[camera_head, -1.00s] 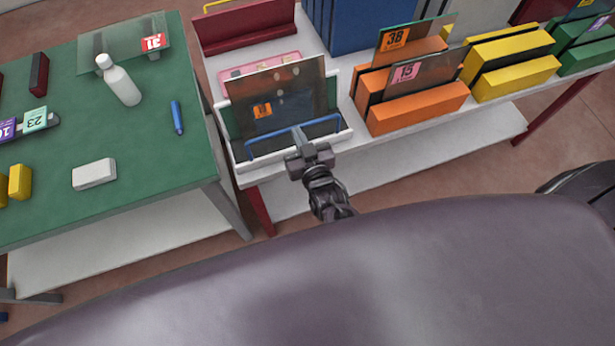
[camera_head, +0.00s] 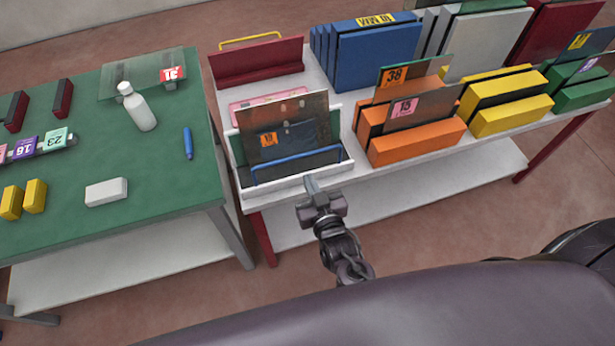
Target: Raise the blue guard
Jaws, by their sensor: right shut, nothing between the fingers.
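The blue guard (camera_head: 297,163) is a thin bar across the front of a white-edged tray (camera_head: 300,180) at the left end of the white shelf. It stands in front of a dark glass pane (camera_head: 285,140) with an orange tag. I cannot tell its exact height from this angle. My right gripper (camera_head: 311,184) is shut and empty. Its tips are just in front of the tray, below the bar in the picture and apart from it. My left gripper is not in view.
Orange blocks (camera_head: 418,143) with tagged glass stand right of the tray, with yellow blocks (camera_head: 512,113) beyond. A red rack (camera_head: 257,67) with a yellow bar is behind. The green table (camera_head: 110,220) at left holds a bottle (camera_head: 138,108), blue marker (camera_head: 188,143) and white block (camera_head: 106,191).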

